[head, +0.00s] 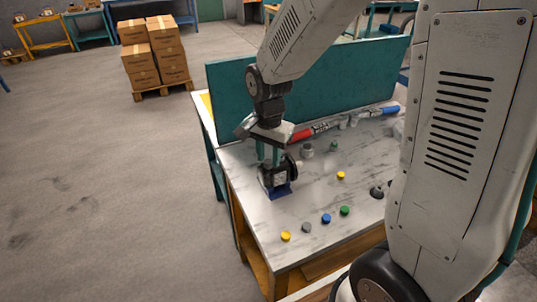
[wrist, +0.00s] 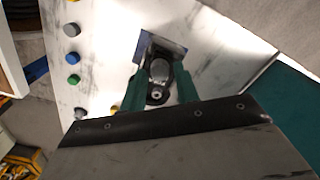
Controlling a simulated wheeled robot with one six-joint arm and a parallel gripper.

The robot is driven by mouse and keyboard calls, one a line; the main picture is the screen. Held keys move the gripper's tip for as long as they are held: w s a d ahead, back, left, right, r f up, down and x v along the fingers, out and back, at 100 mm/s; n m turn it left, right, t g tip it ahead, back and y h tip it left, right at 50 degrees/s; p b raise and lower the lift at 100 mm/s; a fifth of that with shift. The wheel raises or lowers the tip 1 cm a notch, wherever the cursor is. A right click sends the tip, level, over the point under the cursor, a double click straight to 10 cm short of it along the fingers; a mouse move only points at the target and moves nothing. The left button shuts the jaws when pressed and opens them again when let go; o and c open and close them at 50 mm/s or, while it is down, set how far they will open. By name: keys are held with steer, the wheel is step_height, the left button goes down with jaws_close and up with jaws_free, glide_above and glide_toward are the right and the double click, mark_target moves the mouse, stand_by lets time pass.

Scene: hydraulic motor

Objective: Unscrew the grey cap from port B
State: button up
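The hydraulic motor (head: 279,176), a dark block with a pale label, stands on a blue mount at the table's left side. My gripper (head: 270,154) points down over it, its two green fingers spread apart. In the wrist view the motor (wrist: 150,60) lies beyond and between the fingertips of my gripper (wrist: 161,76), with a gap at each side. A light grey rounded part (wrist: 160,70) sits on the motor, between the fingers without visible contact. I cannot tell whether it is the cap on port B; no port letters are legible.
Loose caps lie on the white table (head: 262,211): yellow (head: 286,236), grey (head: 306,228), blue (head: 326,218), green (head: 345,210) and another yellow (head: 341,175). A teal panel (head: 340,84) stands along the back. A red tool (head: 302,135) lies near it.

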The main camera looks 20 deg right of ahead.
steer(key=m, duration=0.4)
steer(key=shift+m, duration=0.4)
steer(key=m, duration=0.4)
jaws_close()
steer(key=n, duration=0.5)
steer(key=shift+n, duration=0.3)
